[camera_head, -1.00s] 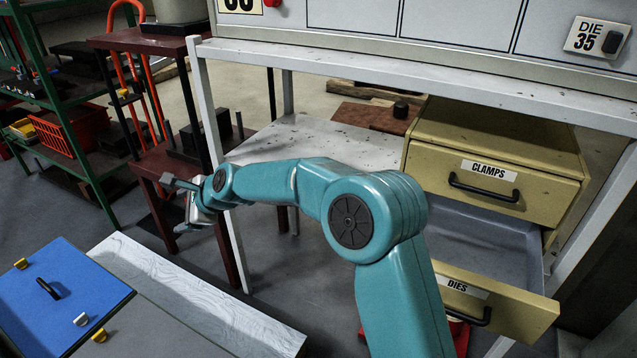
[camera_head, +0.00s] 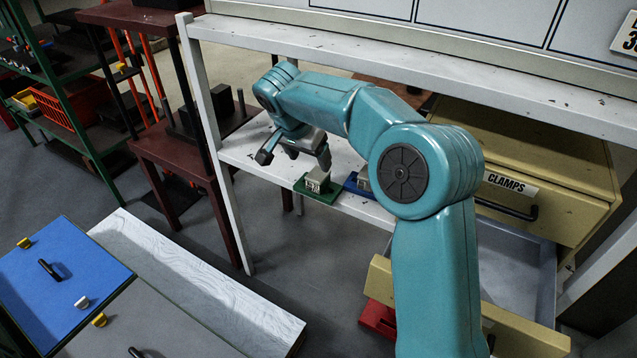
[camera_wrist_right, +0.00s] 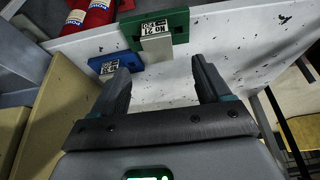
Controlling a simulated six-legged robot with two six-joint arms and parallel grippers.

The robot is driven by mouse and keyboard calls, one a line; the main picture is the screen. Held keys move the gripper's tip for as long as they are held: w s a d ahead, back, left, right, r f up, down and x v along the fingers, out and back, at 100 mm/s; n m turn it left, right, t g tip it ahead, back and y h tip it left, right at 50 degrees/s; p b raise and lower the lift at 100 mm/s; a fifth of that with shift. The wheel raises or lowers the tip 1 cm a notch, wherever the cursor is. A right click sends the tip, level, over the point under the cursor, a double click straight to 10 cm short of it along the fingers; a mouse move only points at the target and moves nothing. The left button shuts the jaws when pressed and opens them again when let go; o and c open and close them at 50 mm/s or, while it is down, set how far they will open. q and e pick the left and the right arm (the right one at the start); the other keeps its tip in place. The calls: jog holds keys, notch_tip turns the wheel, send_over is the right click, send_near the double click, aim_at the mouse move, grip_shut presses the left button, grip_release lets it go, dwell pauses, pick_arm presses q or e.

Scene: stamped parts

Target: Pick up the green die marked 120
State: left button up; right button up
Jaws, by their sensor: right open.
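The green die (camera_head: 326,196) lies on the white shelf near its front edge, with a pale block bearing a label on it. My right gripper (camera_head: 295,155) is open and empty, above and just left of the green die. Its spread fingers (camera_wrist_right: 162,82) point toward the die, apart from it. My left gripper is not in view.
A cabinet with a CLAMPS drawer (camera_head: 512,205) and an open lower drawer (camera_head: 515,268) stands to the right, partly behind my arm. The white shelf frame (camera_head: 208,130) has a post at left. Red cylinders (camera_wrist_right: 92,16) lie low in the wrist view's upper left.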

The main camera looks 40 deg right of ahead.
aim_at(317, 174)
jog(key=shift+x, duration=1.1)
jog(key=shift+d+f, duration=0.15)
jog(key=shift+f, duration=0.4)
jog(key=b+x, duration=0.2)
jog(key=x, duration=0.3)
jog(key=shift+f, duration=0.1)
grip_shut()
jog(key=shift+r, duration=0.2)
